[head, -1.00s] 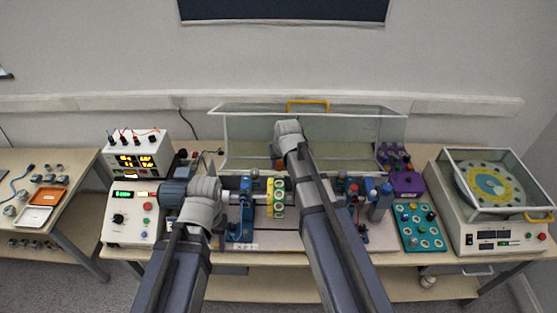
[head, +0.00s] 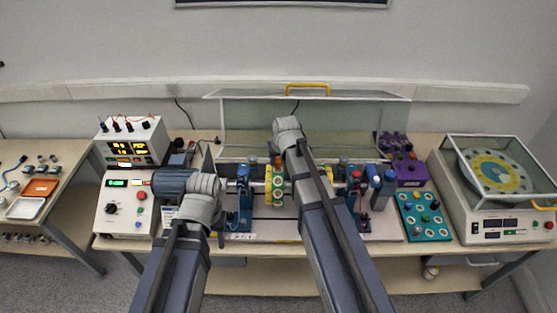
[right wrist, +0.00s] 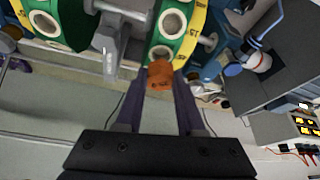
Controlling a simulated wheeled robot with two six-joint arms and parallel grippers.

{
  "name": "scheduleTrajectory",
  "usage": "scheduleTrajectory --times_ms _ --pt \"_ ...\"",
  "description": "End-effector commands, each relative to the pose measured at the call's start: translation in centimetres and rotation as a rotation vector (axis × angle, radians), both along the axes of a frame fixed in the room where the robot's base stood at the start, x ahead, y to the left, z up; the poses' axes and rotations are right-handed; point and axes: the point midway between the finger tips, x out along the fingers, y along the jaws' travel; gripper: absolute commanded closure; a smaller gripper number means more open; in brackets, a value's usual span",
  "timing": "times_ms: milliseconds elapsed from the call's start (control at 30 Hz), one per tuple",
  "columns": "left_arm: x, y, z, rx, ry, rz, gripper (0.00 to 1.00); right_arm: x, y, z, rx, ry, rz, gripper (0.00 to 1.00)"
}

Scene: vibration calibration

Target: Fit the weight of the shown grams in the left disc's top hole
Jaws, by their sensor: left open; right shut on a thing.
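A green-and-yellow disc (head: 277,186) stands upright on the central rig in the head view. It also shows at the top of the right wrist view (right wrist: 178,30), with pale-rimmed holes. My right gripper (right wrist: 160,92) is shut on an orange weight (right wrist: 160,74) at the lower rim of the first disc, by a hole. I cannot tell whether it has entered the hole. My left gripper (head: 217,198) is open and empty, left of the disc. The small displays are unreadable.
A raised clear guard (head: 305,98) stands behind the rig. A teal tray (head: 424,214) with weights and a balance-like machine (head: 495,195) are at the right. Control boxes (head: 126,205) stand at the left. A side table (head: 60,195) holds small trays and parts.

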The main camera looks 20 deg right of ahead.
Motion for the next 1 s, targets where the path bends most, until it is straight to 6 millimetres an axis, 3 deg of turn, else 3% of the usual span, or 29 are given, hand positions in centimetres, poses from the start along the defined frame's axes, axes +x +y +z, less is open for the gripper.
scheduleTrajectory --times_ms 1000 --pt "0.00 0.00 -0.54 0.000 0.000 0.000 0.50 -0.05 0.01 -0.55 0.000 0.000 0.000 1.00"
